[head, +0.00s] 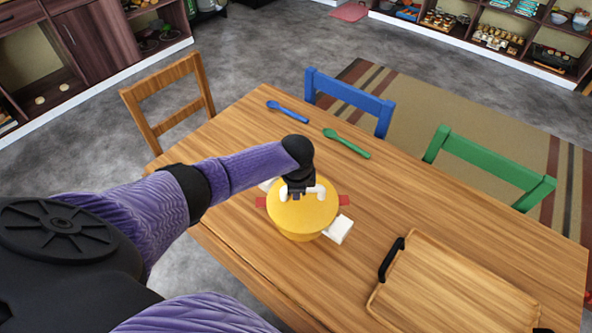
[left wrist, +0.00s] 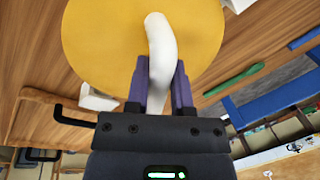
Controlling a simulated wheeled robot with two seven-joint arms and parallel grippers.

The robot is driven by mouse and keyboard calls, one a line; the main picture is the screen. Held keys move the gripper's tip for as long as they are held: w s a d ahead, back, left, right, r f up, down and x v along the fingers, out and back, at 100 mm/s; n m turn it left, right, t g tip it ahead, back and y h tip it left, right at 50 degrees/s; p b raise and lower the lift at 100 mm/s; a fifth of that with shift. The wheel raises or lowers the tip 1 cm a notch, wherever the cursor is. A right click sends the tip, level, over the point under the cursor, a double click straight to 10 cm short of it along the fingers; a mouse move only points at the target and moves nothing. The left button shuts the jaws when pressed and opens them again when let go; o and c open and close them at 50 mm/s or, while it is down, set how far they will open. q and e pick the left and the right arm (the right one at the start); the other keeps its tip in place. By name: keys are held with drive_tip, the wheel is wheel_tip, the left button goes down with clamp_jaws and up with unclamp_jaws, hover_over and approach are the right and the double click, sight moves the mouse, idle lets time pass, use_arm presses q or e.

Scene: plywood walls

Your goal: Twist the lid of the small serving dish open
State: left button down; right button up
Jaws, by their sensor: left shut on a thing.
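The small serving dish (head: 298,235) is yellow and round and stands on the wooden table. Its flat yellow lid (head: 302,211) is on top and carries a white arched handle (head: 319,192). My left gripper (head: 297,193) comes down from above and is shut on the white handle. The left wrist view shows the handle (left wrist: 160,45) between the two purple-grey fingers (left wrist: 158,82), with the yellow lid (left wrist: 100,40) behind it. Whether the lid is turned against the dish cannot be told. My right gripper is not in view.
White pads (head: 339,229) and red strips (head: 344,200) stick out around the dish. A wooden tray (head: 450,290) with black handles lies at the right. A blue spoon (head: 287,111) and a green spoon (head: 346,143) lie farther back. Chairs (head: 350,98) surround the table.

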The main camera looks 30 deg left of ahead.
use_arm(q)
drive_tip(key=shift+c, duration=2.1)
unclamp_jaws()
